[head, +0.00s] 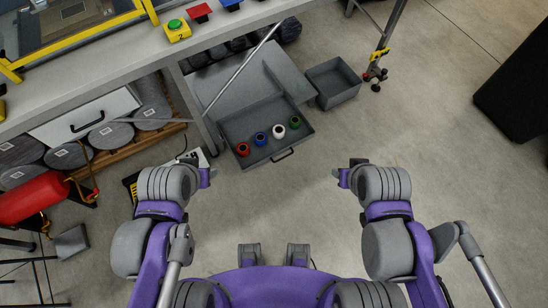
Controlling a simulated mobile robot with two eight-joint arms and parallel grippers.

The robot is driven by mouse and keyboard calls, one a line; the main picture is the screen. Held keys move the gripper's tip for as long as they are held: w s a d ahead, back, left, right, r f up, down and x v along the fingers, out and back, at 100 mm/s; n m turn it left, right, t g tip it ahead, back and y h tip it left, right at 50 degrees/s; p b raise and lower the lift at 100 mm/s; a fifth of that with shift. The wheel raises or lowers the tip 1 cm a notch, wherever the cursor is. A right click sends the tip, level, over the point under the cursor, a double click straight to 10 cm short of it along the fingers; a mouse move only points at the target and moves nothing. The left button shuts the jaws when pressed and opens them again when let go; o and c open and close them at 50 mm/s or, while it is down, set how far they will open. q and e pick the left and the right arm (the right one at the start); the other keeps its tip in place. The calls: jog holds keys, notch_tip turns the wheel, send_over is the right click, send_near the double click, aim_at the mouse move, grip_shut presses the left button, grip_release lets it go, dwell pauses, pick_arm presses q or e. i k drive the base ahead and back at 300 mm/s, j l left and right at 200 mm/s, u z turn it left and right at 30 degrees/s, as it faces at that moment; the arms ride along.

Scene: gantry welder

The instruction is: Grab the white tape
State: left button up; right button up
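A workbench (120,75) with a green button box (177,30) runs across the upper left. A grey bin (333,83) stands right of the drawer. A red cylinder (32,197) lies at the left. A dark object (518,92) stands at the right. The floor between my arms is clear.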

aim_at(279, 130)
jog(key=i+l, duration=0.15)
jog(key=i, duration=0.3)
jog(key=i+l+z, duration=0.1)
jog(key=i, duration=0.3)
jog(key=i+l, duration=0.25)
jog(key=i, duration=0.2)
